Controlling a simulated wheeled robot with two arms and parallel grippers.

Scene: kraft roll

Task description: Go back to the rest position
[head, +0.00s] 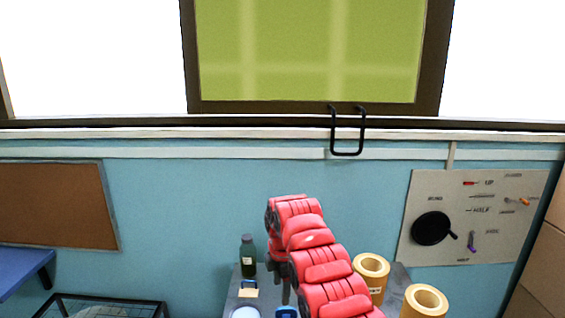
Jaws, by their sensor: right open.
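My right arm, in red segments, rises from the bottom centre of the head view and bends over at its top. My right gripper (284,284) hangs dark and pointing down on the left side of the arm, above the grey work surface (398,277). It is open, with nothing seen between its fingers; the arm partly hides it. Two tan kraft rolls (371,272) stand to the right of the arm, the nearer one (425,302) at the bottom edge. My left gripper is not in view.
A dark green bottle (248,258) stands left of the gripper, with a round white item (245,313) in front. A wall panel (407,240) with a black knob (431,229) is at right. A wire basket (100,298) and blue surface (20,272) are at left.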

